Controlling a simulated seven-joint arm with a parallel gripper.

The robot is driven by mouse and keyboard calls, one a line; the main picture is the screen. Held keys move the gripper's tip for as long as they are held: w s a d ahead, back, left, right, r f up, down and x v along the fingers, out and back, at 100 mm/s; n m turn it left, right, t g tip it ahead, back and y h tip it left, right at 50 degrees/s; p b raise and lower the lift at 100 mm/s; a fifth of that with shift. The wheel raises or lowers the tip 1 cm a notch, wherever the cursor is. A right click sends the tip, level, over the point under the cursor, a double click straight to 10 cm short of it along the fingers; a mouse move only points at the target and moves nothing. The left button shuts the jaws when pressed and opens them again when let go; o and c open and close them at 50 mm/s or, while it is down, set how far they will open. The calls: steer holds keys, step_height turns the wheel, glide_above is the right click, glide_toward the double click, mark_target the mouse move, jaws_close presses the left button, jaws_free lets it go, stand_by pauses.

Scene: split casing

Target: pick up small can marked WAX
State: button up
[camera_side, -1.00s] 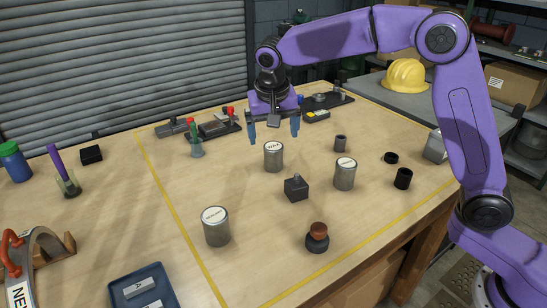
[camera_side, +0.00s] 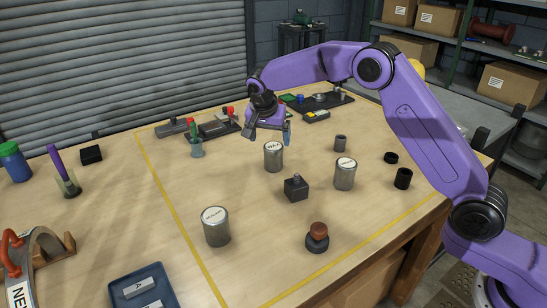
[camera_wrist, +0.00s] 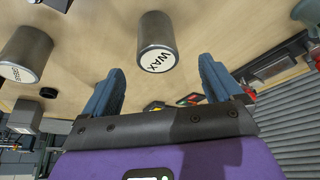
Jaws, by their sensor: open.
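The small can marked WAX (camera_side: 273,158) is a grey metal cylinder with a white top label, upright on the wooden table. In the wrist view its label WAX (camera_wrist: 157,60) is readable, and the can (camera_wrist: 155,34) shows beyond and between the fingertips. My gripper (camera_side: 268,137) is open and empty, tilted, just behind and above the can. Its two blue fingers also show in the wrist view (camera_wrist: 161,68), one on each side, apart from the can. Two similar cans stand nearby, one at front left (camera_side: 216,228) and one at right (camera_side: 345,175).
A dark block with a knob (camera_side: 296,190) stands close in front of the WAX can. A red-brown knobbed stamp (camera_side: 317,238) is at the front. Dark trays lie behind.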

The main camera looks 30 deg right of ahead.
mark_target(271, 147)
steer(key=x, duration=0.4)
steer(key=shift+f, duration=0.15)
steer(key=shift+x, duration=2.75)
steer(key=shift+s+d, duration=0.15)
steer(key=shift+d, duration=0.05)
steer(key=c, duration=1.2)
